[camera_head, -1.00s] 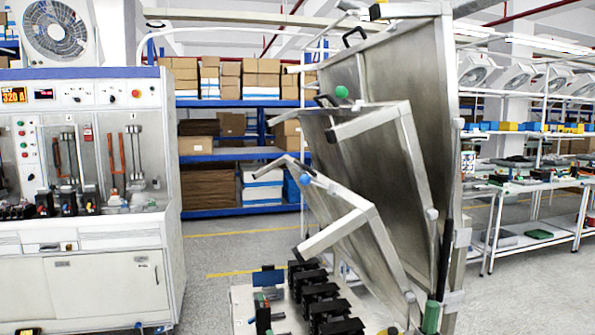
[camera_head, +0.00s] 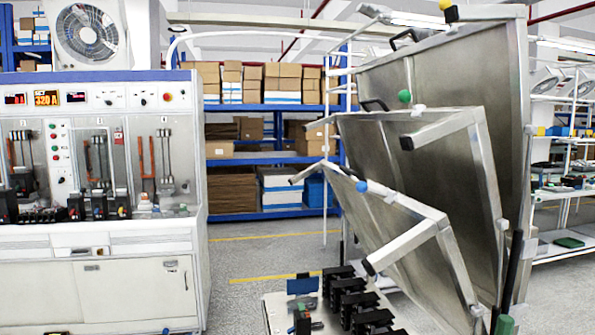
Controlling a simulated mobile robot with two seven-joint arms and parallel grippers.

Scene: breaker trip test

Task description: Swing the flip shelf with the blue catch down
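The flip shelf with the blue catch (camera_head: 395,235) is the lowest of three metal panels folded up at a steep tilt, at the right of the head view. Its round blue catch (camera_head: 361,186) is near the panel's upper left corner. Its metal bracket arm sticks out toward the lower left. The middle flip shelf (camera_head: 440,165) with a green catch (camera_head: 404,96) is tilted up above and behind it. The top panel (camera_head: 475,95) is raised behind both. Neither of my grippers is in view.
Black breakers (camera_head: 350,295) stand in rows on a pale surface below the blue-catch shelf. A test bench (camera_head: 95,250) with displays and switches fills the left. Grey floor (camera_head: 245,265) is clear between them. Blue racks (camera_head: 270,160) with boxes stand behind.

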